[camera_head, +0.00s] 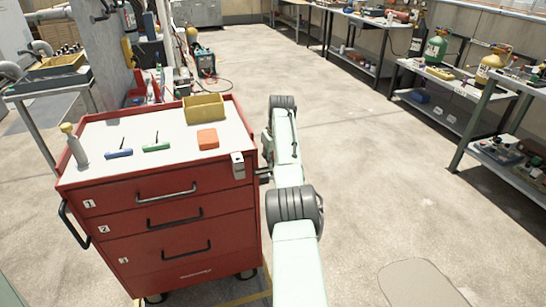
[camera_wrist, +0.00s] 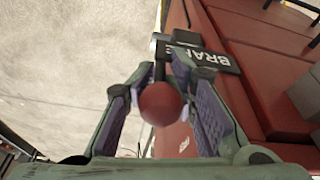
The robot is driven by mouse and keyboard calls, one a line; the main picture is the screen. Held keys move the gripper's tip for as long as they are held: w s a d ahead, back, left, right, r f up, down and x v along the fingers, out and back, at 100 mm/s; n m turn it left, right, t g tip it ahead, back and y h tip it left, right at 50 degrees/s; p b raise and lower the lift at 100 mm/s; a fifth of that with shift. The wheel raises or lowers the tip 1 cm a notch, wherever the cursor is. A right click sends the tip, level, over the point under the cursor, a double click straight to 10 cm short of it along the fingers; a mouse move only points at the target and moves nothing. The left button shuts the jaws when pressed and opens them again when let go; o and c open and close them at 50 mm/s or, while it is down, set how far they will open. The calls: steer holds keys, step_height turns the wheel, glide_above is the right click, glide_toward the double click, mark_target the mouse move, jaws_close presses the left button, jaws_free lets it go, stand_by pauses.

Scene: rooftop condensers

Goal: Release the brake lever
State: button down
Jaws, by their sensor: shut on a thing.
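The brake lever (camera_wrist: 160,72) is a dark stem with a red ball knob (camera_wrist: 160,103) in the wrist view. It sits by a black plate (camera_wrist: 208,56) with white letters, of which "BRA" is readable. My gripper (camera_wrist: 154,88) has its two purple-padded fingers on either side of the lever, shut on it at the knob. In the head view my gripper (camera_head: 264,173) is at the right side of the red tool cart (camera_head: 160,220), mostly hidden by my arm. A small grey metal piece (camera_head: 238,165) is on the cart's upper right front corner.
The cart top holds a yellow bin (camera_head: 204,107), an orange block (camera_head: 207,139), a blue tool (camera_head: 119,153), a green tool (camera_head: 156,147) and a bottle (camera_head: 74,144). Shelves (camera_head: 450,90) with gas cylinders line the right. The concrete floor (camera_head: 390,180) between is clear.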

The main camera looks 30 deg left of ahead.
steer(key=shift+w+r, duration=0.1)
steer(key=shift+r, duration=0.2)
steer(key=c, duration=1.7)
jaws_free()
steer(key=shift+a, duration=0.1)
steer(key=shift+o, duration=0.5)
steer(key=shift+f, duration=0.1)
steer(key=v, duration=1.2)
